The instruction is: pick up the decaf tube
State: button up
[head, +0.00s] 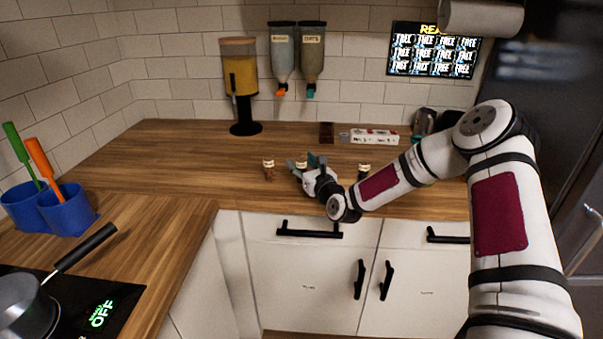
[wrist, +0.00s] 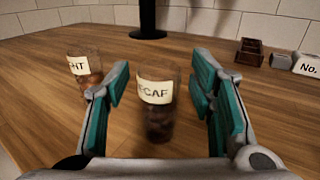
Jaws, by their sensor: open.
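The decaf tube (wrist: 158,118) is a clear tube with dark contents and a white label reading "ECAF". It stands upright on the wooden counter. In the wrist view it is between the two teal-padded fingers of my gripper (wrist: 160,105), with gaps on both sides. My gripper is open. In the head view my gripper (head: 309,161) is low over the counter, and the tube's pale label (head: 301,165) shows at the fingers while the rest is hidden.
Another labelled tube, ending "HT" (wrist: 85,70), stands to the left. A third small tube (head: 364,171) stands right of my gripper. A dark brown box (wrist: 249,52) and a white box (wrist: 307,66) lie behind right. A dispenser (head: 241,85) stands at the back.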

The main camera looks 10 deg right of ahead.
grip_shut()
dwell(0.3)
